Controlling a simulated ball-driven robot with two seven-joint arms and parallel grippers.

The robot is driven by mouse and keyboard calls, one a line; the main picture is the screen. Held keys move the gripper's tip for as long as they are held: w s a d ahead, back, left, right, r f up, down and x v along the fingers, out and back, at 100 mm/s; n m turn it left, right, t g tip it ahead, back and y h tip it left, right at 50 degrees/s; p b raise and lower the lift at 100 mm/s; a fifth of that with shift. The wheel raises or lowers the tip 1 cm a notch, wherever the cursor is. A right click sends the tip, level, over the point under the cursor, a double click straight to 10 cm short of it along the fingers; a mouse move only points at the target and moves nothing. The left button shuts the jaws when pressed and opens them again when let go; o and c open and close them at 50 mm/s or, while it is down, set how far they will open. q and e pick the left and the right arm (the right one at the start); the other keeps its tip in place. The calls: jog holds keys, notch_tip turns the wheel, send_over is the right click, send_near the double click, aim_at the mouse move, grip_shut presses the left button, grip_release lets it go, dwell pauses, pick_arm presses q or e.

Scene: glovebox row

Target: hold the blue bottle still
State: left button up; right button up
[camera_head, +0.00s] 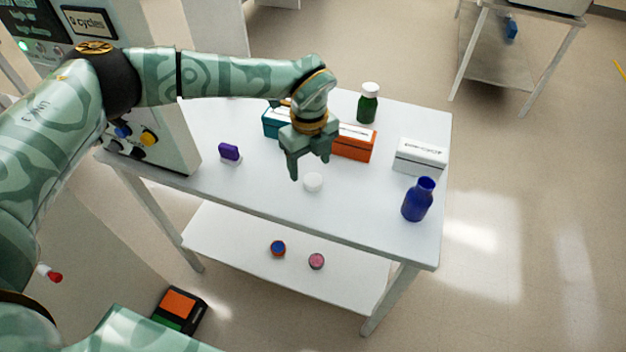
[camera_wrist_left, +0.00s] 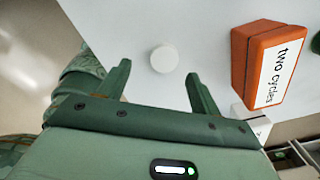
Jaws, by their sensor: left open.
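The blue bottle (camera_head: 418,201) stands upright near the right end of the white table (camera_head: 375,225). Its top looks open, with no cap on it. My left gripper (camera_head: 310,170) is open and points down over the middle of the table, well to the left of the bottle. A white round cap (camera_head: 313,183) lies on the table close to its fingertips. In the left wrist view the cap (camera_wrist_left: 165,59) shows between the open fingers (camera_wrist_left: 158,72), apart from both; the bottle is not in that view. My right gripper is in neither view.
An orange box (camera_head: 353,148), a teal box (camera_head: 273,125) and a green bottle (camera_head: 368,105) with a white lid stand behind the gripper. A white box (camera_head: 420,158) stands behind the blue bottle. A purple item (camera_head: 229,152) is at left, beside a control panel (camera_head: 140,143).

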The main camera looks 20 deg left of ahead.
aim_at(313, 179)
pick_arm(q)
jog(key=f, duration=0.1)
jog(key=f+b, duration=0.1)
jog(key=f, duration=0.1)
jog(key=f+b, duration=0.1)
jog(key=f, duration=0.1)
jog(key=shift+w+d+f, duration=0.2)
jog(key=shift+w+d, duration=0.05)
jog(key=shift+w, duration=0.05)
jog(key=shift+r, duration=0.1)
jog(key=c, duration=1)
